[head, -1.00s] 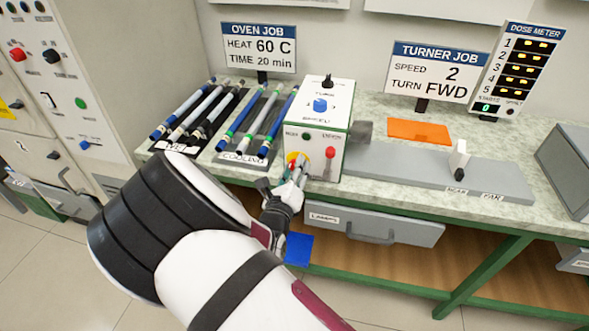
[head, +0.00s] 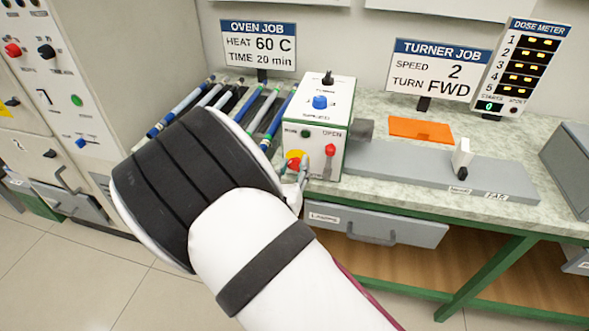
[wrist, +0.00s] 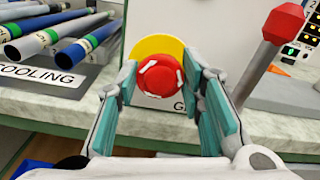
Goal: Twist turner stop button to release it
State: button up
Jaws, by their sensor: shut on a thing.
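The turner stop button is a red mushroom knob (wrist: 160,75) on a yellow round plate (wrist: 152,48), low on the front of the white turner box (head: 311,145). In the wrist view the red knob sits between the two teal-padded fingers of my gripper (wrist: 168,92), which is shut on it. White arrow marks show on the knob's face. In the head view the yellow and red of the button (head: 295,160) show just beside my gripper (head: 300,172); my arm hides much of the gripper.
A red-tipped lever (wrist: 283,25) stands close to the right of my gripper. Rods (wrist: 50,38) lie on the cooling rack to the left. A blue knob (head: 320,102) sits on the box top. A drawer (head: 376,226) is below the bench edge.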

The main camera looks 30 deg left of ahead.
jog(key=shift+w+m+b, duration=0.15)
jog(key=shift+m+b, duration=0.45)
jog(key=shift+m, duration=0.6)
jog(key=shift+r, duration=0.1)
jog(key=o, duration=1.2)
jog(key=v, duration=1.2)
